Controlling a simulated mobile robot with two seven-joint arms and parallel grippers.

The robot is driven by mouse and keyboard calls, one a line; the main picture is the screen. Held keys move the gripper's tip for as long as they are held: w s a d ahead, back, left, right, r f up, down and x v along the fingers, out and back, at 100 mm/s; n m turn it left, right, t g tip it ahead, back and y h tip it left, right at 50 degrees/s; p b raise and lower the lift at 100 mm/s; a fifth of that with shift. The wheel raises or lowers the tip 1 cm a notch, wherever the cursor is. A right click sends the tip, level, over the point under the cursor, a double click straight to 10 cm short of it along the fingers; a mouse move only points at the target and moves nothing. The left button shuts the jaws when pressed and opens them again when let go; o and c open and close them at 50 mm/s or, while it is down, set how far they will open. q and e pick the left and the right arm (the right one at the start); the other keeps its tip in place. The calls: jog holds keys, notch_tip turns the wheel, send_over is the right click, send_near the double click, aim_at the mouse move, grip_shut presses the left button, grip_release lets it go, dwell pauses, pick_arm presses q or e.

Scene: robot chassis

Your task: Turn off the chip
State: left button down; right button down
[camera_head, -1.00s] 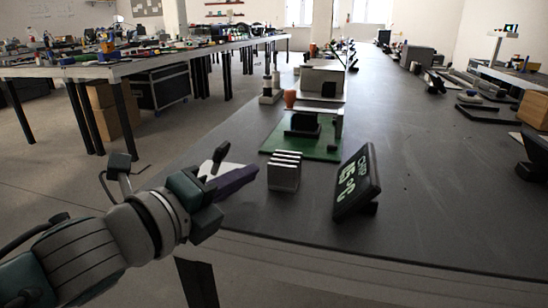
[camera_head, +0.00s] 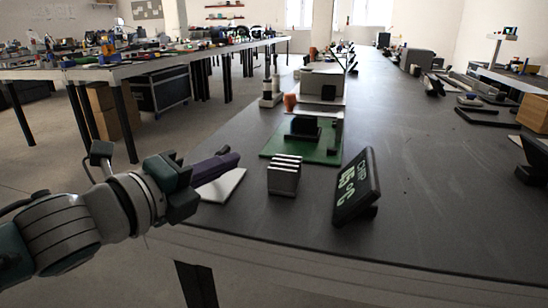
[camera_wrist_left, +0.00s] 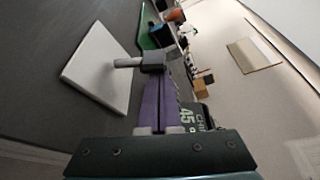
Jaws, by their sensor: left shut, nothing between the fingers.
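A dark display (camera_head: 357,187) stands tilted on the table, with "CHIP" and a temperature in pale green figures. Part of it shows behind the fingers in the wrist view (camera_wrist_left: 193,116). A white square plate (camera_head: 224,185) lies near the table's left edge, and also shows in the wrist view (camera_wrist_left: 95,68). A grey rod with a dark block (camera_wrist_left: 152,62) stands out from the plate. My left gripper (camera_head: 230,158) is shut and empty, its purple fingers over the plate. In the wrist view its tips (camera_wrist_left: 155,78) are close to the dark block; contact is unclear.
A finned metal block (camera_head: 284,176) stands between the plate and the display. Behind it is a green board (camera_head: 325,150) with dark parts, then an orange cup (camera_head: 290,101) and a grey box. The table front right of the display is clear.

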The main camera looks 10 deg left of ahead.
pick_arm(q)
jog(key=shift+a+n, duration=0.15)
jog(key=shift+n, duration=0.15)
jog(key=shift+a+r+n+h+b, duration=0.15)
jog(key=shift+a+n+h+b, duration=0.2)
jog(key=shift+n, duration=0.25)
jog(key=n, duration=0.1)
jog(key=a+n+t+b, duration=0.1)
jog(key=n, duration=0.2)
jog(key=shift+a+r+t+b, duration=0.2)
jog(key=shift+a+t+b, duration=0.15)
jog(key=shift+t+b, duration=0.05)
jog(key=shift+r+h, duration=0.15)
jog(key=shift+h, duration=0.1)
jog(key=shift+r, duration=0.15)
